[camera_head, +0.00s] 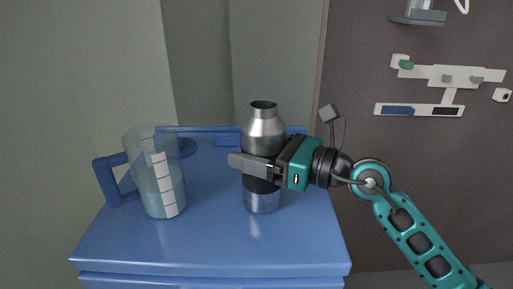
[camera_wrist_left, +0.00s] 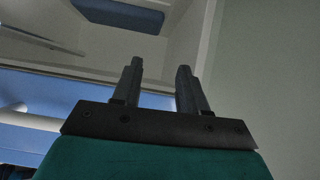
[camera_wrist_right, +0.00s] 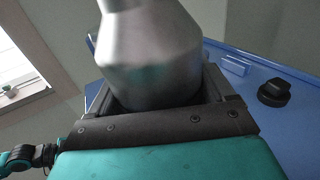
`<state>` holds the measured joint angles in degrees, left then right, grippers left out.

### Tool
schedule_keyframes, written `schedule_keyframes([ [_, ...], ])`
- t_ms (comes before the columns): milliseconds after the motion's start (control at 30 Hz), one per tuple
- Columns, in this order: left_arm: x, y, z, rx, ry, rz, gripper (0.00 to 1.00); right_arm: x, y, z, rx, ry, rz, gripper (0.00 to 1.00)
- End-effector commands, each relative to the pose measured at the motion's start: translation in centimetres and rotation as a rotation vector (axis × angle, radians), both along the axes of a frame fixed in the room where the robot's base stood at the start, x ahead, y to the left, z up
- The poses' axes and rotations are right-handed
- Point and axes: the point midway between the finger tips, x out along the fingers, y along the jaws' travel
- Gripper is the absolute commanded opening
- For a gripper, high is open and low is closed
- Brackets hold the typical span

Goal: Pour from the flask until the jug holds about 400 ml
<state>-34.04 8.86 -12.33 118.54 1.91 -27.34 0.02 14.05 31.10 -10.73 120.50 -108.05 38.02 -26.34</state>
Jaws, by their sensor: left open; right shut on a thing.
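The flask (camera_head: 263,132) is a silver metal bottle with an open neck and a dark band. It is upright at the middle of the blue cabinet top. My right gripper (camera_head: 250,166) is shut around its middle; the flask also fills the right wrist view (camera_wrist_right: 150,50). Whether its base touches the top I cannot tell. The jug (camera_head: 150,185) is clear, with a blue handle on its left and a white marked scale. It stands upright left of the flask, apart from it. My left gripper (camera_wrist_left: 155,85) is open and empty, outside the head view.
The blue cabinet top (camera_head: 215,245) has a raised back rim and free room in front. A dark cap-like object (camera_wrist_right: 274,92) lies on it in the right wrist view. A wall rail with fittings (camera_head: 450,75) is at the right.

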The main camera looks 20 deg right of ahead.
Motion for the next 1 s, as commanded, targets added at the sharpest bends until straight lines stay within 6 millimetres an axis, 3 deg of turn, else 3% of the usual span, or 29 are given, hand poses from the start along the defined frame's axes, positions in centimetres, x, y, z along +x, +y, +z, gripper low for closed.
schedule_keyframes([
  [400,0.0,0.0,-0.5,0.0,0.002,0.001,0.43,0.0,0.0,-0.4,0.002,-0.004,-0.001,0.09],
  [433,0.0,0.0,-0.5,0.0,0.002,0.001,0.43,0.0,0.0,-0.4,0.002,-0.004,-0.001,0.83],
  [600,0.0,0.0,-0.5,-0.003,0.002,0.004,0.43,0.0,0.0,-0.5,0.002,-0.003,0.0,1.0],
  [1000,0.0,-0.1,-1.0,-0.007,0.001,0.006,0.43,-0.9,-1.0,-0.9,-0.004,0.002,-0.001,1.0],
])
